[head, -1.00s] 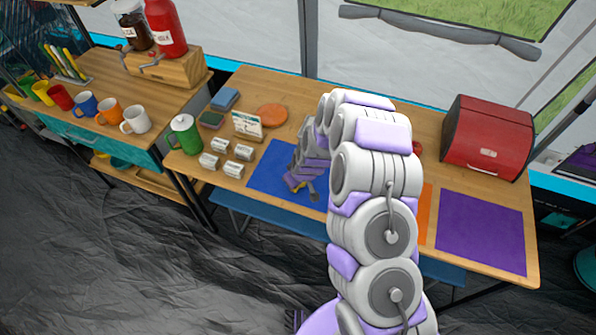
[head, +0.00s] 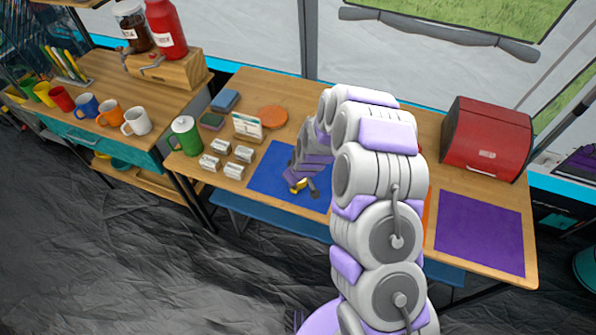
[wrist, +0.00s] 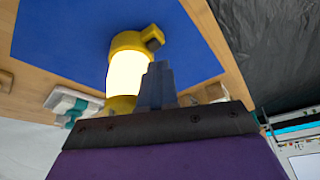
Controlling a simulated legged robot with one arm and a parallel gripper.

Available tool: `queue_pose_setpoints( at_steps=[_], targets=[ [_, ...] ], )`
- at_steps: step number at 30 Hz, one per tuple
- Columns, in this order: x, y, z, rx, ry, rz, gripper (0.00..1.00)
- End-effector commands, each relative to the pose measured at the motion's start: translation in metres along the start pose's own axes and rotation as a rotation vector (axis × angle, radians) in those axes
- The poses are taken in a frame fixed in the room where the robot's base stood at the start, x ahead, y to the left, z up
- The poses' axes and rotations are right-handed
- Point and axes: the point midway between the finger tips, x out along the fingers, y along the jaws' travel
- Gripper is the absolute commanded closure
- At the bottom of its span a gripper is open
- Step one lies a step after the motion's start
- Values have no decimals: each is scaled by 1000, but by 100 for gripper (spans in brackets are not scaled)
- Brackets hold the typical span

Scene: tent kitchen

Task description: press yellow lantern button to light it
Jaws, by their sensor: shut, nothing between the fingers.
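The yellow lantern (wrist: 128,72) is on the blue mat (wrist: 75,30) in the wrist view, with a bright, glowing pale-yellow middle between yellow ends. A dark piece juts from its top end. My gripper (wrist: 158,72) is shut and empty, its fingertips right beside the lantern's glowing part and overlapping it in the picture. I cannot tell whether they touch. In the head view only a small yellow part of the lantern (head: 297,185) shows at my gripper (head: 312,190) over the blue mat; my arm hides the rest.
Several small white-labelled blocks (head: 221,146), a green lidded mug (head: 185,137) and an orange disc (head: 272,116) lie left of and behind the mat. A red bread box (head: 488,138) and a purple mat (head: 480,232) are at right.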

Motion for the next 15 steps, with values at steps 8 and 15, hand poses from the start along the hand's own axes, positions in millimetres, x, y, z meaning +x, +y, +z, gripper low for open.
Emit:
queue_pose_setpoints(
  at_steps=[8,15],
  targets=[
    [-20,0,-8,-1,1,1,100],
    [-35,0,-13,-1,-2,-1,100]
  ],
)
